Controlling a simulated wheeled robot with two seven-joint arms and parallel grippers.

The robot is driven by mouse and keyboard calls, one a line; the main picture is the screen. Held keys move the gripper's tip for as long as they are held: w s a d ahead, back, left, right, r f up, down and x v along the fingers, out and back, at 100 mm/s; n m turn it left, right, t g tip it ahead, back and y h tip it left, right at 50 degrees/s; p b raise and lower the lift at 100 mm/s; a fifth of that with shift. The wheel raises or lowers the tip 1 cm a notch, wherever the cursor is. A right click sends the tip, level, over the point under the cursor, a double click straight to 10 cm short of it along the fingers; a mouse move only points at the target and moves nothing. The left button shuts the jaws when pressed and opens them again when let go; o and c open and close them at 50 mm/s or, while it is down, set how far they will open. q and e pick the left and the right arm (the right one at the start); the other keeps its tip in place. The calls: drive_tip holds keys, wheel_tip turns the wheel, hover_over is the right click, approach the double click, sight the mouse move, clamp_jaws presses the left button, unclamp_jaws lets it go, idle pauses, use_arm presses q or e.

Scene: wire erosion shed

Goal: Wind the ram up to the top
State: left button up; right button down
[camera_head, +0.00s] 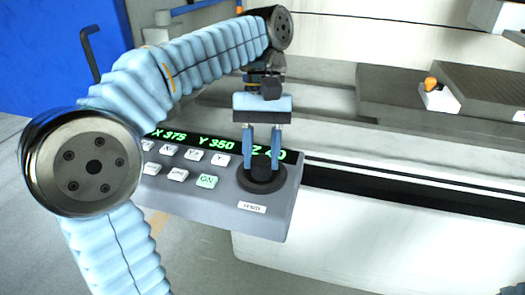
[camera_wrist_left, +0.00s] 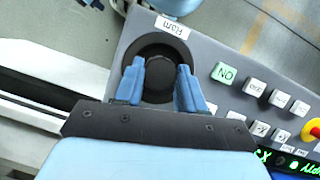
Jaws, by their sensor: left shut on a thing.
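The ram knob (camera_head: 262,172) is a round black dial on a dark ring at the right end of the grey control panel (camera_head: 225,219). A white label (camera_wrist_left: 175,27) reading "Ram" sits beside it in the left wrist view. My left gripper (camera_head: 262,163) points down with its blue fingers shut on the knob. In the left wrist view the fingers lie on both sides of the black knob (camera_wrist_left: 156,74). The green display (camera_head: 185,137) shows X 375, Y 350 and a Z value partly hidden behind the fingers. My right gripper is out of view.
White keys and a green-lit ON key (camera_head: 207,181) lie left of the knob. A red button on a yellow base (camera_wrist_left: 313,130) shows in the left wrist view. Behind are grey machine slabs (camera_head: 405,98) and a white block with an orange knob (camera_head: 431,84).

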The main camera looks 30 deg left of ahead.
use_arm(q)
drive_tip(key=n+t+h, duration=0.1)
drive_tip(key=n, duration=0.2)
drive_tip(key=n+h, duration=0.1)
drive_tip(key=n, duration=0.2)
drive_tip(key=shift+s+a+n+t, duration=0.1)
drive_tip(key=shift+a+n+t, duration=0.1)
drive_tip(key=shift+n+t, duration=0.15)
drive_tip(key=n+t, duration=0.1)
drive_tip(key=n, duration=0.2)
drive_tip(key=n+t, duration=0.1)
drive_tip(key=n, duration=0.2)
drive_tip(key=shift+s+t, duration=0.2)
drive_tip(key=shift+t, duration=0.05)
drive_tip(key=n+t, duration=0.1)
drive_tip(key=n, duration=0.1)
drive_tip(key=n+t, duration=0.1)
drive_tip(key=n, duration=0.2)
drive_tip(key=shift+s+n, duration=0.15)
drive_tip(key=shift+n, duration=0.2)
drive_tip(key=n+t, duration=0.1)
drive_tip(key=n, duration=0.2)
drive_tip(key=n+y, duration=0.1)
drive_tip(key=n, duration=0.2)
drive_tip(key=shift+s+d+t+y, duration=0.1)
drive_tip(key=shift+d+t+y, duration=0.05)
drive_tip(key=shift+t+y, duration=0.2)
drive_tip(key=o, duration=1)
drive_tip(key=shift+n, duration=0.3)
drive_tip(key=shift+o, duration=0.2)
